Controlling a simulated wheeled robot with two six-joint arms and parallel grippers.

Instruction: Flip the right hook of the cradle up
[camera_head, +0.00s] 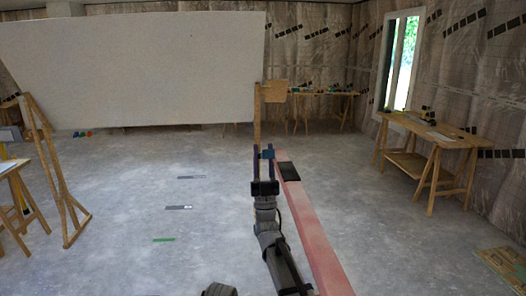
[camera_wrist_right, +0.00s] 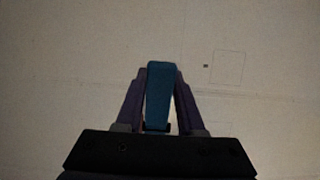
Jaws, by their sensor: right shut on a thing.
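My right gripper (camera_head: 264,153) reaches forward in the middle of the head view, beside the far end of a long pale red beam (camera_head: 310,226). It is shut on a small blue piece, which I take for the right hook (camera_head: 269,154) of the cradle. In the right wrist view the blue hook (camera_wrist_right: 158,92) stands between the two dark fingers of the gripper (camera_wrist_right: 156,100). A black pad (camera_head: 288,171) lies on the beam near its far end. The rest of the cradle cannot be made out. My left gripper is not in view.
A large pale panel (camera_head: 130,68) stands upright behind, with a wooden stand (camera_head: 52,165) at its left and a wooden post (camera_head: 257,118) at its right. A workbench (camera_head: 435,142) stands at the right wall. The floor (camera_head: 130,220) left of my arm is mostly clear.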

